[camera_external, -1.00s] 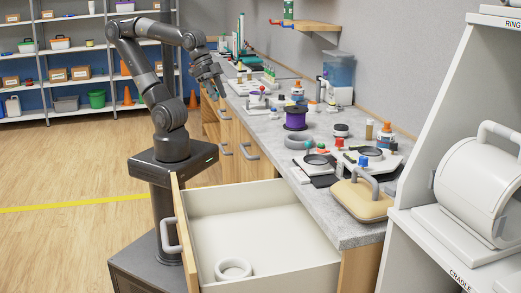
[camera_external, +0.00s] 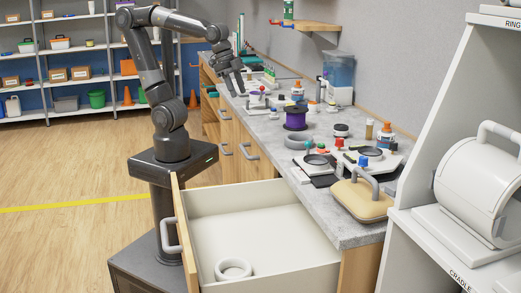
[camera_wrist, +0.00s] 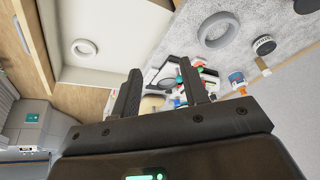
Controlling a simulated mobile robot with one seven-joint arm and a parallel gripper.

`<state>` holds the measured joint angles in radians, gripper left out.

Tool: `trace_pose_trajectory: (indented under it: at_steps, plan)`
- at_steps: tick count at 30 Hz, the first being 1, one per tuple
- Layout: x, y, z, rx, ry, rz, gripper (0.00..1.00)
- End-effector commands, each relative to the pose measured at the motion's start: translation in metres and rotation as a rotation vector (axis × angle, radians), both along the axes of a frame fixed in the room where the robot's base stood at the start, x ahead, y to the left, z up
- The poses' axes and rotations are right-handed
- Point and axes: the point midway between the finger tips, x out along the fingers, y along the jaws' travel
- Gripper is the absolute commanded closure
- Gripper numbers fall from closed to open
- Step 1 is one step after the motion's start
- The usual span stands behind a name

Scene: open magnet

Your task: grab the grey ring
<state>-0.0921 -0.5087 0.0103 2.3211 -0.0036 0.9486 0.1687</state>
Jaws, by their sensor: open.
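The grey ring (camera_external: 298,141) lies flat on the grey counter, in front of a purple spool. In the wrist view the grey ring (camera_wrist: 218,30) is at the upper right, beyond and to the right of my fingers. My gripper (camera_external: 237,88) is above the counter's left part, up and to the left of the ring and apart from it. In the wrist view my gripper (camera_wrist: 160,78) has its two fingers spread with nothing held between them. A paler, whitish ring (camera_external: 233,268) lies in the open drawer; it also shows in the wrist view (camera_wrist: 84,47).
The open drawer (camera_external: 265,220) juts out from the counter (camera_external: 335,222). Near the grey ring stand the purple spool (camera_external: 296,118), a black-topped jar (camera_external: 341,130) and black-and-white devices (camera_external: 318,161). A tan case (camera_external: 361,200) sits at the front edge. A white rack (camera_external: 440,150) stands right.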

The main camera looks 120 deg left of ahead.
Motion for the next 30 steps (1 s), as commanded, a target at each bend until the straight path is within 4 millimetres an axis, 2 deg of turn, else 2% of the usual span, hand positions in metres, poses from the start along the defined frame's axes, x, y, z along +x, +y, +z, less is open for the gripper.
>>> trace_pose_trajectory:
  at_steps: [1, 8, 14, 18, 24, 30]
  plan:
    - [0.014, 0.009, 0.0, 0.006, 0.027, -0.004, 0.59]
    - [0.072, 0.051, -0.005, 0.032, 0.128, -0.055, 0.59]
    - [0.118, 0.096, -0.024, 0.039, 0.216, -0.103, 0.59]
    - [0.147, 0.131, -0.044, 0.036, 0.276, -0.141, 0.59]
    - [0.177, 0.178, -0.077, 0.022, 0.345, -0.189, 0.59]
    - [0.188, 0.202, -0.095, 0.013, 0.378, -0.218, 0.59]
